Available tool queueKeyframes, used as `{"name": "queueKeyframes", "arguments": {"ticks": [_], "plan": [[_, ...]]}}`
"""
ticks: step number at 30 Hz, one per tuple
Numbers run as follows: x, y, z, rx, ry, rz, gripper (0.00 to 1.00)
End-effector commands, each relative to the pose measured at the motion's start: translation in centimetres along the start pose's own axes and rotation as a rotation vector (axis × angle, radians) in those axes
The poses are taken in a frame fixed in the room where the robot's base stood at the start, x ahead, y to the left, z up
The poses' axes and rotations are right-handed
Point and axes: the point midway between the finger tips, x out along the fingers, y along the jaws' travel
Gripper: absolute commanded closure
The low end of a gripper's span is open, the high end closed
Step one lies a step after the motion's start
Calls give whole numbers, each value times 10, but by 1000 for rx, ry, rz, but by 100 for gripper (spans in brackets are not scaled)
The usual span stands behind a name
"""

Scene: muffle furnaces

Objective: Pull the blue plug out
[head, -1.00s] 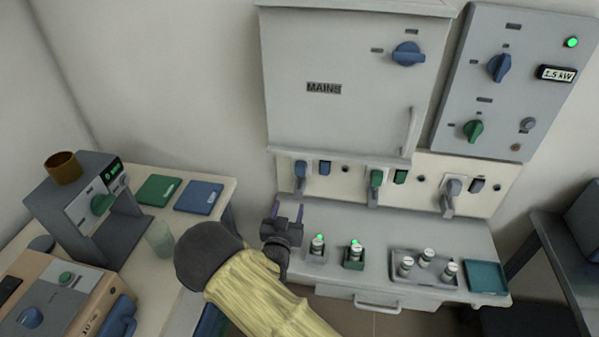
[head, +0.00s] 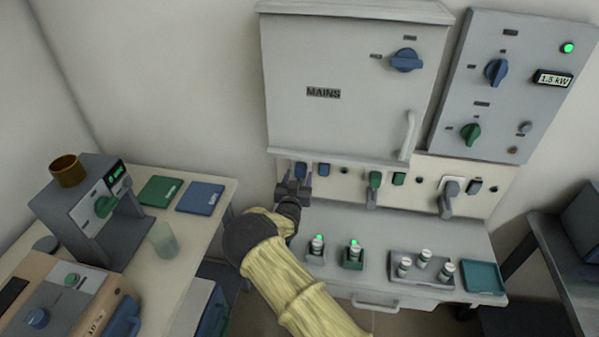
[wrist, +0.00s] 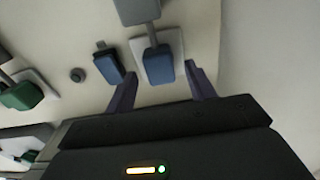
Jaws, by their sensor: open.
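The blue plug (head: 301,169) sits in the leftmost socket of the pale strip under the mains cabinet, partly hidden by my gripper in the head view. In the wrist view the blue plug (wrist: 158,66) sits on a white socket plate with a grey cord part above it. My gripper (head: 293,182) is open just in front of it. In the wrist view my gripper's two fingers (wrist: 161,88) stand apart, one on each side below the plug, holding nothing. I cannot tell whether they touch it.
A blue switch (wrist: 108,67) is close beside the plug. A green plug (head: 375,180) and a grey plug (head: 450,189) are farther right on the strip. The mains cabinet (head: 340,120) overhangs above. Small jars in holders (head: 352,255) stand on the bench below.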

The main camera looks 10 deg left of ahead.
Motion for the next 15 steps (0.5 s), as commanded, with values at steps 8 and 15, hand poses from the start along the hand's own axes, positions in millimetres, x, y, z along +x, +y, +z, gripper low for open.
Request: {"name": "queueKeyframes", "arguments": {"ticks": [8,15], "plan": [[23,0,-1,1,1,1,45],[24,0,0,0,0,0,45]]}}
